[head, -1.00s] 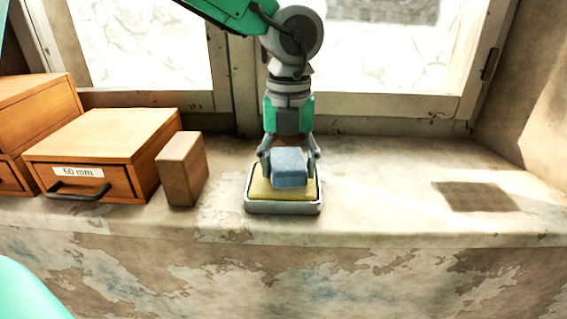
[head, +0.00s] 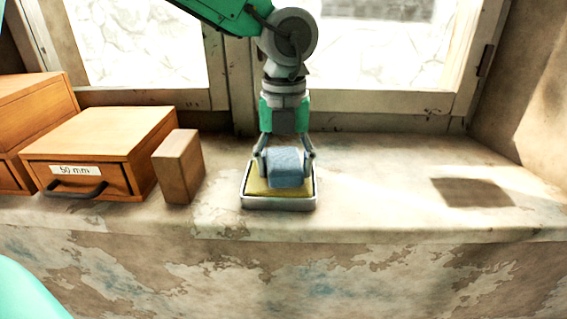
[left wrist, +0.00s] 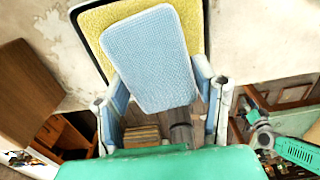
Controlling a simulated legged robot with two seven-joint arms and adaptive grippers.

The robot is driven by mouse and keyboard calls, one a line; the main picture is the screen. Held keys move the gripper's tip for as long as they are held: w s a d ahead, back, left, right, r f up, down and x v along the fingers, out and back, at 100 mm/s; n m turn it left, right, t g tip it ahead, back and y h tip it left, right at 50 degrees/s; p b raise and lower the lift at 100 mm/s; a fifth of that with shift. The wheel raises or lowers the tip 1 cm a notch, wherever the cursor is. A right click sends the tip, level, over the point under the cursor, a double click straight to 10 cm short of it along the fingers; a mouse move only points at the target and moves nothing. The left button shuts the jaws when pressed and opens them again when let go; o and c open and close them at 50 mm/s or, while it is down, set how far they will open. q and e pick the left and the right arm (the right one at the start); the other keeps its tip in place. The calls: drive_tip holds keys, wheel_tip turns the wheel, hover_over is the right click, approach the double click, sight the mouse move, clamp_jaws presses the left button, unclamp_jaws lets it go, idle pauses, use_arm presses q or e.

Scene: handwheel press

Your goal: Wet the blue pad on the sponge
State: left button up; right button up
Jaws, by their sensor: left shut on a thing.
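The blue pad (head: 286,167) is a small block with a textured blue face. My left gripper (head: 286,158) is shut on it, one finger on each side, pointing down. The yellow sponge (head: 257,187) lies in a grey metal tray (head: 279,203) on the sill. The pad is over the sponge; I cannot tell whether they touch. In the left wrist view the pad (left wrist: 150,60) sits between the fingers, with the sponge (left wrist: 97,20) behind it. My right gripper does not show.
A brown wooden block (head: 178,166) stands left of the tray. The sill right of the tray is clear, with a dark square patch (head: 472,192).

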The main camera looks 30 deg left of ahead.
use_arm(q)
drive_tip(key=shift+a+f, duration=0.15)
drive_tip(key=shift+a, duration=0.65)
drive_tip(key=shift+d+p, duration=0.3)
drive_tip(key=shift+d, duration=0.35)
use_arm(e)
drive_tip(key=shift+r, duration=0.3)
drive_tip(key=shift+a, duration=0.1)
use_arm(q)
drive_tip(key=shift+a, duration=0.5)
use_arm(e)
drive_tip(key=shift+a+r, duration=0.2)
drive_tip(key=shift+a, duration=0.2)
use_arm(q)
drive_tip(key=shift+d, duration=0.4)
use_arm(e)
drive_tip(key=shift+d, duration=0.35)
use_arm(q)
drive_tip(key=shift+a+p, duration=0.3)
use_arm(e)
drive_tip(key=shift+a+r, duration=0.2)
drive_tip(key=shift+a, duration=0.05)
use_arm(q)
drive_tip(key=shift+d, duration=0.15)
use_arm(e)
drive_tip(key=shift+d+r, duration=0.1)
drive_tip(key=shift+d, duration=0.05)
